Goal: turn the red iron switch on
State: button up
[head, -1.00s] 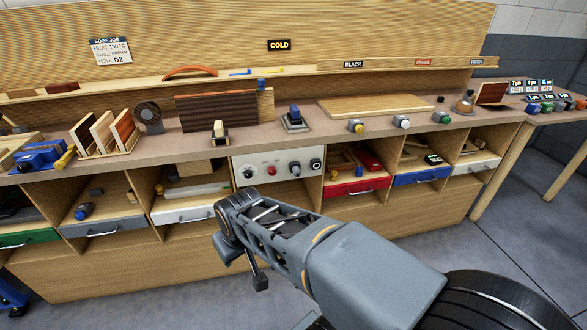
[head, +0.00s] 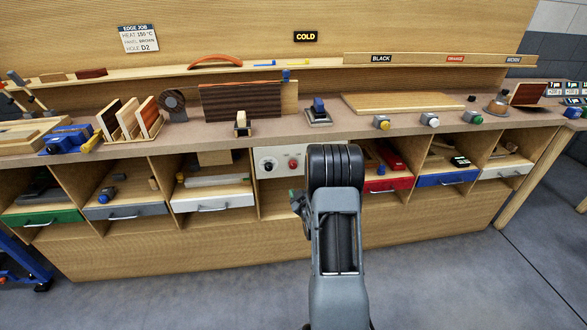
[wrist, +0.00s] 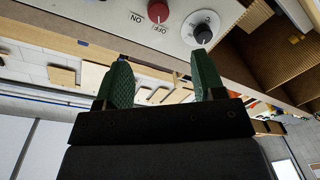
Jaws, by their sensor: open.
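The red iron switch (head: 293,164) is a round red knob on the white control panel (head: 267,168) below the bench top. In the wrist view, the red switch (wrist: 157,11) is at the top edge, partly cut off, with ON and OFF printed beside it. A small pale mark on it seems to face OFF. My gripper (wrist: 162,80) is open and empty, its green-padded fingers apart. The switch shows beyond the gap between them, not touched. In the head view my arm hides most of the gripper and the panel's right part.
A black dial (wrist: 203,33) sits on the panel beside the red switch, near one finger. A red drawer (head: 388,184) lies right of my arm and a white drawer (head: 213,197) left of the panel. A COLD sign (head: 305,37) hangs on the back wall. The floor in front is clear.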

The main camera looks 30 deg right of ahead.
aim_at(294, 167)
jog(key=x, duration=1.3)
jog(key=shift+w+d, duration=0.2)
jog(key=shift+d, duration=0.05)
jog(key=c, duration=0.9)
